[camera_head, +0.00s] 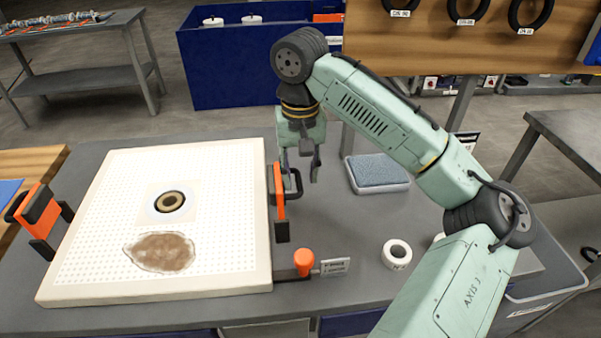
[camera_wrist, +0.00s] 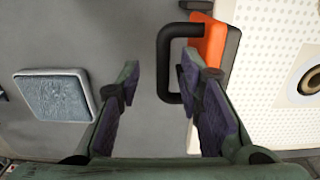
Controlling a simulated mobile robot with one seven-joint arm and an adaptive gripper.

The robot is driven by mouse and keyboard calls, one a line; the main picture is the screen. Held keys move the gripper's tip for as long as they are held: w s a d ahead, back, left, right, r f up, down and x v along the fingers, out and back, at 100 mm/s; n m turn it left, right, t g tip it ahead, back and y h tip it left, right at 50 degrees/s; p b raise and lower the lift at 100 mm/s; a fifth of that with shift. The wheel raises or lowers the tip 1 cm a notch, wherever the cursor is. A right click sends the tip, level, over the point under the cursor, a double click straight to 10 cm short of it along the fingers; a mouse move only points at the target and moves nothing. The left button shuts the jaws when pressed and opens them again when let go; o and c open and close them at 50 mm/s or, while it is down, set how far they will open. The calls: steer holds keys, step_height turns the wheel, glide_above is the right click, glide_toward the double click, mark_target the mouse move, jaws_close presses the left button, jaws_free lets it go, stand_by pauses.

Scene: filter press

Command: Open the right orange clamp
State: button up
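The right orange clamp (camera_head: 279,190) stands at the right edge of the white perforated filter plate (camera_head: 105,190). Its black loop handle (camera_wrist: 163,65) sticks out sideways from the orange body (camera_wrist: 209,45). My gripper (camera_head: 301,176) points down at this handle, with its fingers spread apart and nothing held. In the wrist view, the handle's outer bar appears between the two fingers, and the right finger overlaps the loop. I cannot tell whether a finger touches it. The left orange clamp (camera_head: 42,211) stands at the plate's left edge.
A blue-grey sponge in a tray (camera_head: 377,173) lies right of my gripper. A tape roll (camera_head: 397,254) and an orange knob (camera_head: 303,258) with a small label are nearer the front. The plate bears a brown stain (camera_head: 165,252). The grey tabletop between clamp and sponge is clear.

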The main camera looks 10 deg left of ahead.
steer(key=shift+r, duration=2.4)
